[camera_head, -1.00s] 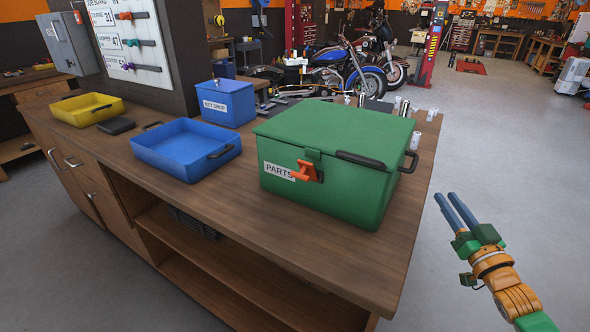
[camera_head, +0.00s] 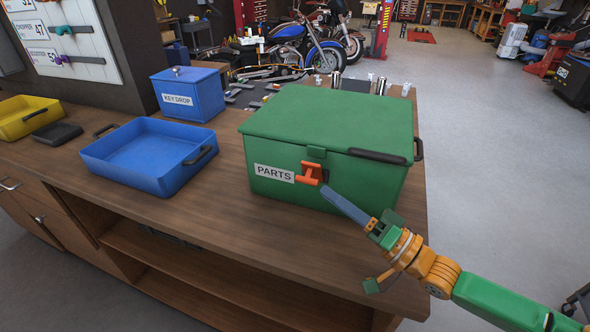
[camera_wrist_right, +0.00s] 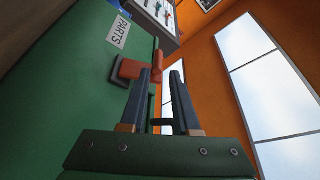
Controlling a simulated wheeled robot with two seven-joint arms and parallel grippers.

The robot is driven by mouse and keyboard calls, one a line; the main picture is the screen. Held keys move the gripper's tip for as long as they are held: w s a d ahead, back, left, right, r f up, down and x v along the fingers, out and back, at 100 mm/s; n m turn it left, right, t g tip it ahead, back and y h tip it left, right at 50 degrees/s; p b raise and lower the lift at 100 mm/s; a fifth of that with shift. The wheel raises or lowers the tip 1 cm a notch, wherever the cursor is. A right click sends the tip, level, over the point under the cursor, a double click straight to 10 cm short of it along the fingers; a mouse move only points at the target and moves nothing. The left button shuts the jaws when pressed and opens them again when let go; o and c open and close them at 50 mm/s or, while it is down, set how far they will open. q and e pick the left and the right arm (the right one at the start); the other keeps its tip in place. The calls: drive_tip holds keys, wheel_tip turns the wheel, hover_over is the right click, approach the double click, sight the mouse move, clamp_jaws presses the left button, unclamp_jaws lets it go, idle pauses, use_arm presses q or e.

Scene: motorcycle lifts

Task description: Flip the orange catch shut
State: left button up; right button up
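The orange catch (camera_head: 311,173) is on the front of the green PARTS box (camera_head: 270,200), just right of its white label and below a small green tab at the lid's edge. The lid is down. My right gripper (camera_head: 328,190) reaches in from the lower right, its fingertips close to the catch. In the right wrist view the two dark fingers (camera_wrist_right: 161,76) are apart, and the left one overlaps the orange catch (camera_wrist_right: 130,69). I cannot tell whether it touches. Nothing shows held between the fingers. My left gripper is out of view.
The box stands on a wooden bench (camera_head: 240,230). An open blue tray (camera_head: 135,178), a blue KEY DROP box (camera_head: 190,105) and a yellow tray (camera_head: 20,128) stand to its left. A black handle (camera_head: 419,148) juts from its right side.

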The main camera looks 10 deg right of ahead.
sight(305, 178)
drive_tip(key=x, duration=0.4)
drive_tip(key=p+x, duration=0.1)
drive_tip(key=x, duration=0.4)
drive_tip(key=shift+w+a+f, duration=0.1)
drive_tip(key=shift+w+f, duration=0.05)
drive_tip(key=shift+f, duration=0.05)
drive_tip(key=shift+c, duration=0.2)
clamp_jaws()
